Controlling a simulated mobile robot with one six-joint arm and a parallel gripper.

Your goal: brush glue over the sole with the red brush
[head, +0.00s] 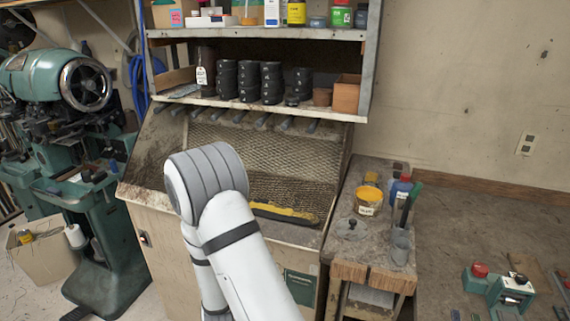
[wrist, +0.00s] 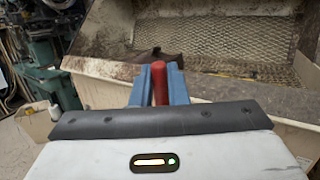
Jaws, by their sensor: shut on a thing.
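The dark sole (head: 284,212) lies at the front of the mesh-backed booth in the head view, with yellow glue along the part that shows. Its left end is hidden behind my arm. My gripper (wrist: 160,78) is hidden by my arm in the head view. In the wrist view its blue fingers are shut on the red handle of the brush (wrist: 160,88). The bristles are out of sight, so I cannot tell whether they touch the sole. An open yellow glue pot (head: 368,199) stands on the small bench right of the booth.
On the small bench (head: 376,272) stand a lid (head: 351,229), a grey cup (head: 400,247) and a blue bottle (head: 400,189). A shelf (head: 330,112) with black rolls overhangs the booth. A green machine (head: 85,215) stands left.

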